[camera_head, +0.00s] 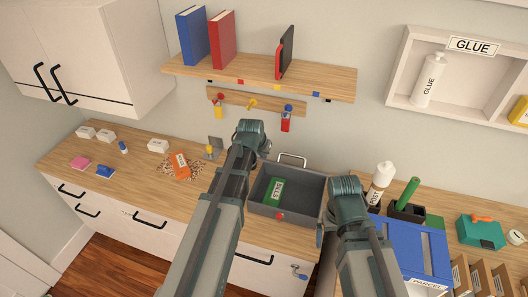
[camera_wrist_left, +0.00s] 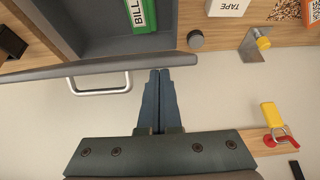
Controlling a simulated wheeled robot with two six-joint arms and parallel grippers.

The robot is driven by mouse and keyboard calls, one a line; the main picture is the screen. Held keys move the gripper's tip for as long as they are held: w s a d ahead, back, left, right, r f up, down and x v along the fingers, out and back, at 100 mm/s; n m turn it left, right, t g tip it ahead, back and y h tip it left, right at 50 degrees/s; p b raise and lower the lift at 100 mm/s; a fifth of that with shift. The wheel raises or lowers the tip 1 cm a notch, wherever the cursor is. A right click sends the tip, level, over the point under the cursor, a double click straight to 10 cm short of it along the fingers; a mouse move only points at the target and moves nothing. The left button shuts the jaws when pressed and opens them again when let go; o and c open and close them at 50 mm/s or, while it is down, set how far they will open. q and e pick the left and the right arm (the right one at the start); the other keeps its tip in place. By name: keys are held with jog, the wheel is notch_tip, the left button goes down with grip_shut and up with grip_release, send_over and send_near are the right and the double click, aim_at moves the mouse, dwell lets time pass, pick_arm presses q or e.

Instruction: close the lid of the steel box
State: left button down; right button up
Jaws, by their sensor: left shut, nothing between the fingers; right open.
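The steel box (camera_head: 262,208) stands on the wooden counter between my two arms, with a green BILLS packet (camera_head: 275,190) inside. The packet also shows in the left wrist view (camera_wrist_left: 142,14). The lid (camera_wrist_left: 100,68) stands raised at the box's wall side, seen nearly edge-on, with a pale handle (camera_wrist_left: 98,84) on its wall-facing side. My left gripper (camera_wrist_left: 159,74) is shut and empty on the wall side of the lid, fingertips at its edge; I cannot tell if they touch. In the head view my arm hides the left gripper.
An orange packet (camera_head: 181,165) lies to the left. Tools hang on a wall rail (camera_head: 236,97) below the shelf (camera_head: 262,76).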

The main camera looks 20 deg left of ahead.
pick_arm(q)
jog(key=s+f+b, duration=0.2)
jog(key=s+f, duration=0.1)
jog(key=s, duration=0.7)
jog(key=shift+b, duration=0.4)
pick_arm(e)
notch_tip(320, 180, down, 3)
jog(key=shift+r, duration=0.1)
pick_arm(q)
jog(key=shift+r, duration=0.15)
jog(key=p+v, duration=0.6)
jog(key=shift+r, duration=0.3)
pick_arm(e)
notch_tip(320, 180, up, 6)
jog(key=s, duration=0.1)
jog(key=shift+s+a, duration=0.35)
jog(key=shift+a, duration=0.05)
pick_arm(q)
jog(key=shift+s, duration=0.1)
